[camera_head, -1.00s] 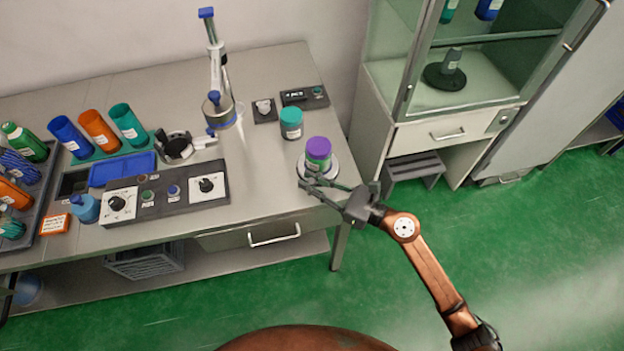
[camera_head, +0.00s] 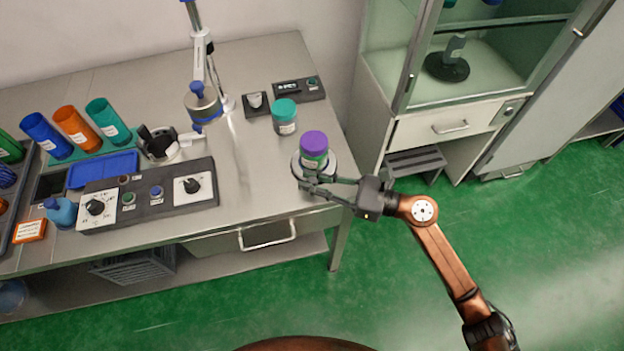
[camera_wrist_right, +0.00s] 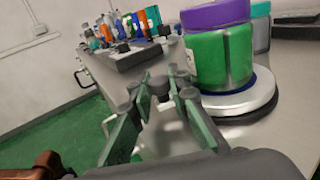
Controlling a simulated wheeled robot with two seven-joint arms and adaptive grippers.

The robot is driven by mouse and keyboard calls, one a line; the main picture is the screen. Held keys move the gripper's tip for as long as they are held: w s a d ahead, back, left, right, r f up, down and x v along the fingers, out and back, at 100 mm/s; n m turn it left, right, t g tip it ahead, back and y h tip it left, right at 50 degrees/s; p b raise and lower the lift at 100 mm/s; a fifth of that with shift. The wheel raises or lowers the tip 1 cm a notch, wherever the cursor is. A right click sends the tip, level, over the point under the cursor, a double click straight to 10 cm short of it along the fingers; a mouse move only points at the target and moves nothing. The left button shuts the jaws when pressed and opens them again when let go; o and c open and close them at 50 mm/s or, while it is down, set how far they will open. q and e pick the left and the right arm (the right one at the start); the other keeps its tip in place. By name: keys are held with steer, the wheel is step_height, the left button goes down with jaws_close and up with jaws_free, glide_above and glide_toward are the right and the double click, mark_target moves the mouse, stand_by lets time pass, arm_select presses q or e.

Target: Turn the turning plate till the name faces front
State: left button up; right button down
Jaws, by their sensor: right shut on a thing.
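The turning plate (camera_head: 332,170) is a pale round disc near the table's right front corner; it also shows in the right wrist view (camera_wrist_right: 258,98). A jar (camera_head: 314,146) with a purple lid and green body stands upright on it. In the right wrist view, the jar (camera_wrist_right: 222,58) has a pale label at its left edge. My right gripper (camera_head: 309,182) is at the plate's front edge, shut on a small dark knob (camera_wrist_right: 160,86) beside the plate's rim. The fingers partly hide how the knob joins the plate. My left gripper is out of view.
A teal-lidded jar (camera_head: 285,117) stands behind the plate. A control panel (camera_head: 150,195) lies to the left. The glass cabinet (camera_head: 455,85) is right of the table.

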steer(key=c, duration=2.1)
jaws_free()
steer(key=v, duration=1.2)
